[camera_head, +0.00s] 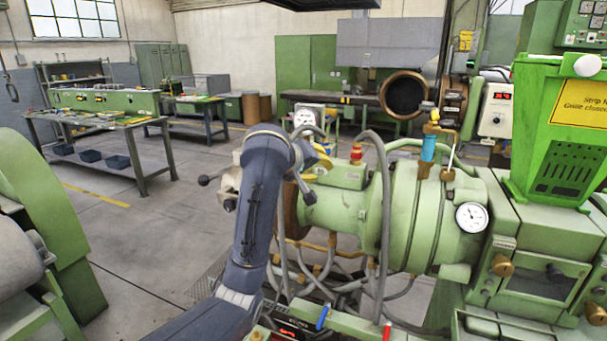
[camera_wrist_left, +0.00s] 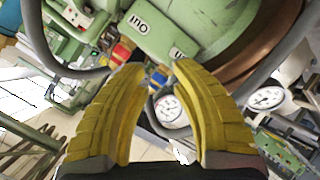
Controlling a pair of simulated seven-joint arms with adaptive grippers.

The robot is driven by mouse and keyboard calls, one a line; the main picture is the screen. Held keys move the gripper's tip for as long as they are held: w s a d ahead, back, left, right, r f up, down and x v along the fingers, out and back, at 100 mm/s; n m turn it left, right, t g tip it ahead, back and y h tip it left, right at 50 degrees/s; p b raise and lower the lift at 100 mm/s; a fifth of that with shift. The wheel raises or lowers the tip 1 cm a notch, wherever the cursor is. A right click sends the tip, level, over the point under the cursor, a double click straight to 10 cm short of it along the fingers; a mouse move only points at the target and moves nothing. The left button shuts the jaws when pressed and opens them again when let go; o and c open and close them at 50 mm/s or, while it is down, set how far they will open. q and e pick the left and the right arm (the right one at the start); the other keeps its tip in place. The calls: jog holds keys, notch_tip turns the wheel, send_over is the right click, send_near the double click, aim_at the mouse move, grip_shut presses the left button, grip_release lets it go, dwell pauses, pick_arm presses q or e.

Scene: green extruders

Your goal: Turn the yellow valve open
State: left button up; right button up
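My left gripper (camera_head: 322,159) shows only as a bit of yellow finger past the bent end of my dark blue arm, near the green extruder barrel. In the left wrist view its two yellow ribbed fingers (camera_wrist_left: 158,70) are apart, with nothing seen held between them. A yellow fitting (camera_head: 433,129) stands above a blue cylinder on top of the barrel, to the right of the gripper and apart from it. It may be the yellow valve; I cannot tell for sure. My right gripper is not in view.
A red-capped fitting (camera_head: 356,153) and grey hoses (camera_head: 384,215) are close to the gripper. A pressure gauge (camera_head: 471,217) is on the barrel's right. A green hopper (camera_head: 560,130) stands at the far right. Open floor lies to the left, before a workbench (camera_head: 95,124).

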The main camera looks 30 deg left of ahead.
pick_arm(q)
jog(key=shift+s+a+f+m, duration=0.2)
jog(key=shift+a+f+m, duration=0.1)
jog(key=shift+a+f, duration=0.6)
jog(key=shift+d, duration=0.1)
